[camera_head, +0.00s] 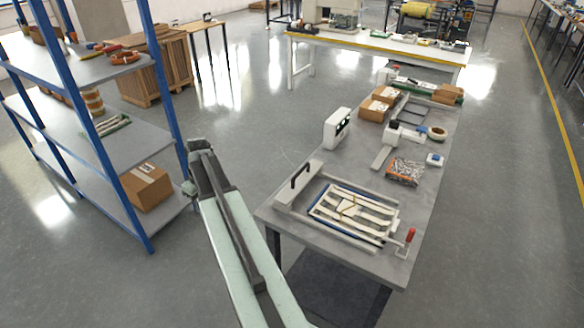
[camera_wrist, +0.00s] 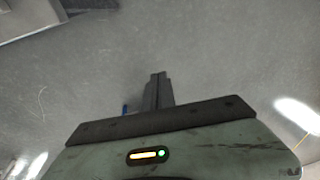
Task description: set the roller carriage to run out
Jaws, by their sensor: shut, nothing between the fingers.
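What looks like the roller carriage (camera_head: 297,186) is a pale grey bar with a black handle, lying across the left end of the workbench's flat frame (camera_head: 315,212). Pale strips (camera_head: 352,208) lie in the frame to its right. My gripper (camera_head: 192,168) is left of the bench, over the floor and apart from the carriage. In the wrist view its dark fingers (camera_wrist: 158,90) are together and empty, with grey floor beyond. The carriage is not recognisable in the wrist view.
A red-handled clamp (camera_head: 408,240) stands at the bench's near right corner. A white box unit (camera_head: 336,128) and an orange-filled tray (camera_head: 404,172) stand farther back on the grey bench (camera_head: 380,262). A blue-post shelf (camera_head: 165,75) is close left of my arm. Floor between is clear.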

